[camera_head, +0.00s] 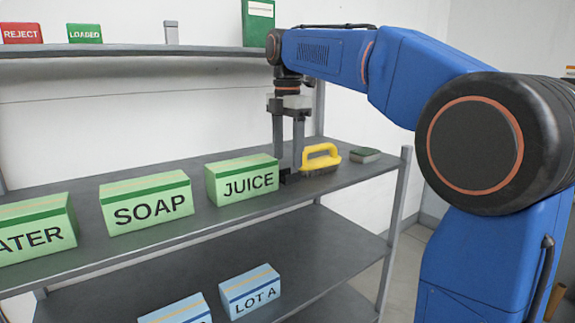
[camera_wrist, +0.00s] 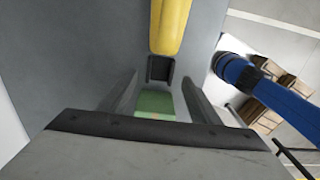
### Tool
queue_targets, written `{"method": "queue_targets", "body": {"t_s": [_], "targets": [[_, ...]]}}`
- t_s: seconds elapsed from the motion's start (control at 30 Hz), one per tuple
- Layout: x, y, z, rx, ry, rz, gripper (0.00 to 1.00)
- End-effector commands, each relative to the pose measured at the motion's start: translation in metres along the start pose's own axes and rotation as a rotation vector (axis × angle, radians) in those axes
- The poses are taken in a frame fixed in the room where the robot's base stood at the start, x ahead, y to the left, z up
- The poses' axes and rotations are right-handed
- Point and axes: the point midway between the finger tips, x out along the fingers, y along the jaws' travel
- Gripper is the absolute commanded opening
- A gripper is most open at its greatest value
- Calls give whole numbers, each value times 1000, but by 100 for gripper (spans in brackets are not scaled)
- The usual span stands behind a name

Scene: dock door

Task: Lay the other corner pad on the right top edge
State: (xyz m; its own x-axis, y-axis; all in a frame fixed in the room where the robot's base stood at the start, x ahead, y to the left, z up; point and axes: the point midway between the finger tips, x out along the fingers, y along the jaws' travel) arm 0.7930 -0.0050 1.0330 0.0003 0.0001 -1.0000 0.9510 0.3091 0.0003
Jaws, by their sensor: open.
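A small black angled piece, which looks like the corner pad (camera_head: 286,177), sits on the upper shelf between the JUICE box and the yellow-handled brush. It also shows in the wrist view (camera_wrist: 160,68), just beyond the fingertips. My gripper (camera_head: 288,162) points down over the shelf with its fingers apart, close to this pad; in the wrist view my gripper (camera_wrist: 160,88) shows nothing clasped. I cannot tell whether a finger touches the pad. I cannot make out the right top edge or another pad in either view.
The JUICE box (camera_head: 241,180) stands close left of my gripper, the brush (camera_head: 320,158) close right. A small dark block (camera_head: 365,155) lies near the shelf's right end. A SOAP box (camera_head: 146,202) stands further left. Light blue boxes (camera_head: 250,290) are on the shelf (camera_head: 330,238) below.

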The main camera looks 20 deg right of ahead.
Motion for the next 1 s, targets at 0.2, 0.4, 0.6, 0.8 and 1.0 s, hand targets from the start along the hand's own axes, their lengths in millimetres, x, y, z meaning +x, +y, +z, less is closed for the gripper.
{"method": "queue_targets", "body": {"t_s": [0.2,0.4,0.6,0.8,1.0], "targets": [[-43,1,0,0,0,2,57],[-70,1,0,0,0,1,57],[-80,0,0,0,0,0,57],[-80,0,0,1,0,0,57],[-72,-17,0,94,-3,21,57]]}}
